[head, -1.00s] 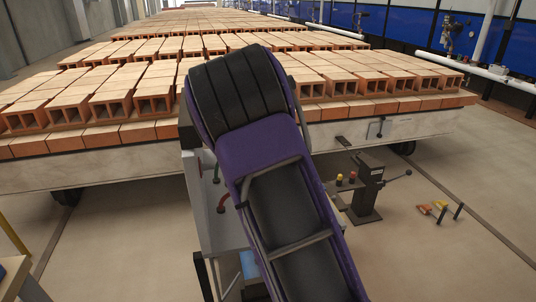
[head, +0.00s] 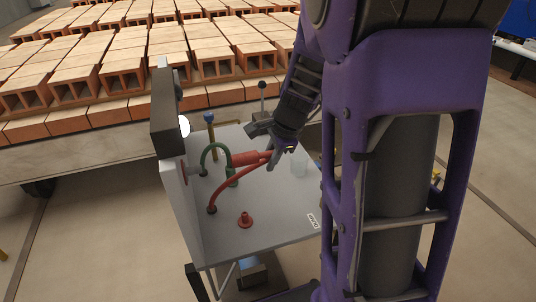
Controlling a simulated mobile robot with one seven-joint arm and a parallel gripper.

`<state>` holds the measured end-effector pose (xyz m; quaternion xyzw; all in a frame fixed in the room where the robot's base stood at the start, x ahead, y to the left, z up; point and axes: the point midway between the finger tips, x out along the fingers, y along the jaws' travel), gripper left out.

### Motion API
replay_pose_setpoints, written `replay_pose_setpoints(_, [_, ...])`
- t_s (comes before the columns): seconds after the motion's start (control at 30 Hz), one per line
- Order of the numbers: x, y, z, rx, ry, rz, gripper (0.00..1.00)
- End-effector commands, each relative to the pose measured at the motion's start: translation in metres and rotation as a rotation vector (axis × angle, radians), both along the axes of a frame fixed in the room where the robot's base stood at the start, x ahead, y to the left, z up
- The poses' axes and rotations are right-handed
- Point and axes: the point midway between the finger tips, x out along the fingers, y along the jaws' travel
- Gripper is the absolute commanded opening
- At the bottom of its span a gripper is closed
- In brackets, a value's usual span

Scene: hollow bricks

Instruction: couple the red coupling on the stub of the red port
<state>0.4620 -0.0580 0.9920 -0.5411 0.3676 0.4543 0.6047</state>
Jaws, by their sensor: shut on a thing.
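The red coupling (head: 244,159) is a short thick red cylinder. It lies roughly level above the grey bench top, with its free end toward the left. My gripper (head: 272,152) is shut on it at its right end; the exact contact is partly hidden by the fingers. The red hose (head: 229,185) curves from the coupling down to a dark fitting at the left of the bench.
A green hose (head: 213,147) arches to a green coupling (head: 232,177) just behind the red hose. A blue-topped post (head: 209,120) stands at the back. An upright panel (head: 168,150) bounds the left. Brick rows fill the background.

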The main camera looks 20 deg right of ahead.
Motion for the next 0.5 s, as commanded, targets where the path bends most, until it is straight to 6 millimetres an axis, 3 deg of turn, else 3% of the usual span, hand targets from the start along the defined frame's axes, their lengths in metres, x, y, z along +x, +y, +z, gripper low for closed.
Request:
replay_pose_setpoints(0.33, [-0.001, -0.001, 0.004, -0.001, -0.002, -0.002, 0.00])
replay_pose_setpoints(0.5, [-0.001, 0.013, 0.004, 0.000, 0.000, 0.001, 0.00])
